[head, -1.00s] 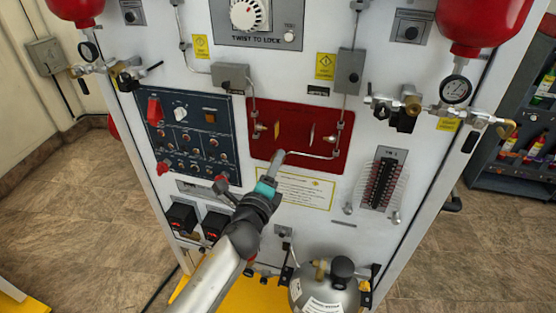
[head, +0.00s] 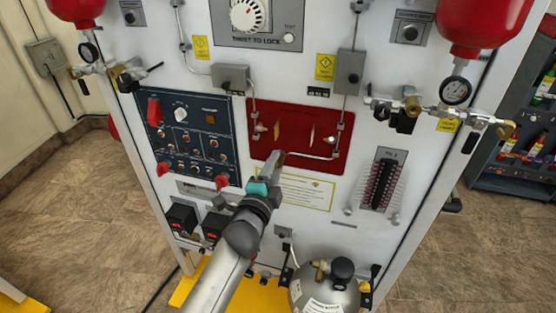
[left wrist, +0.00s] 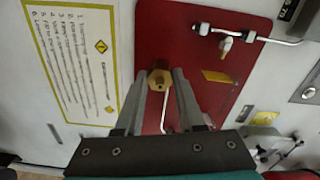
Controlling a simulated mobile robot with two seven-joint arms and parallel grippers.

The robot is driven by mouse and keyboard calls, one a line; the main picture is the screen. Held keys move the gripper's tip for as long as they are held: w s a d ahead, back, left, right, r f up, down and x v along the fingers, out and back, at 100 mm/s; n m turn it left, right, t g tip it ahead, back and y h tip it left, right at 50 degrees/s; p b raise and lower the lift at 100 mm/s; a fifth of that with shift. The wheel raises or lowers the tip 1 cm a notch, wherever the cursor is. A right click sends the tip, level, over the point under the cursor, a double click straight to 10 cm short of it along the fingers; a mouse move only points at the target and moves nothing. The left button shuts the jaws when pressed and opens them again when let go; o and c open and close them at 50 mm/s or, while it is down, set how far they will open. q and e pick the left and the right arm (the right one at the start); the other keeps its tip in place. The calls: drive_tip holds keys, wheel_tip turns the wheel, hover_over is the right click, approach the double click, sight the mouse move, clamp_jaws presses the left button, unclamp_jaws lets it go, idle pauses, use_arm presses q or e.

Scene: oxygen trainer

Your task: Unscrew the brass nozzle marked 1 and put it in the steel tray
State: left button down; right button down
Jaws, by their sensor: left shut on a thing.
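My left gripper (head: 275,167) is in front of the lower edge of the red panel (head: 335,121). It is shut on a brass nozzle (left wrist: 158,78), which shows between the fingertips in the left wrist view. In the head view a small brownish bit of the nozzle (head: 282,155) shows at the tips. I cannot read any number on it. I cannot tell whether it touches the panel or is clear of it. No steel tray can be made out in these frames. My right gripper is not in view.
A silver pipe (head: 311,155) runs along the panel's lower right. A switch panel (head: 194,130) is to the left and a finned block (head: 383,182) to the right. A gas cylinder (head: 322,291) stands below on the right. Red vessels (head: 485,22) hang at the top corners.

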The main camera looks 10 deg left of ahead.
use_arm(q)
drive_tip(key=n, duration=0.3)
drive_tip(key=shift+p, duration=0.3)
drive_tip(key=n, duration=0.2)
drive_tip(key=shift+n+p, duration=0.3)
drive_tip(key=shift+p, duration=0.1)
drive_tip(key=shift+n, duration=0.6)
drive_tip(key=shift+n, duration=0.6)
drive_tip(key=c, duration=0.5)
unclamp_jaws()
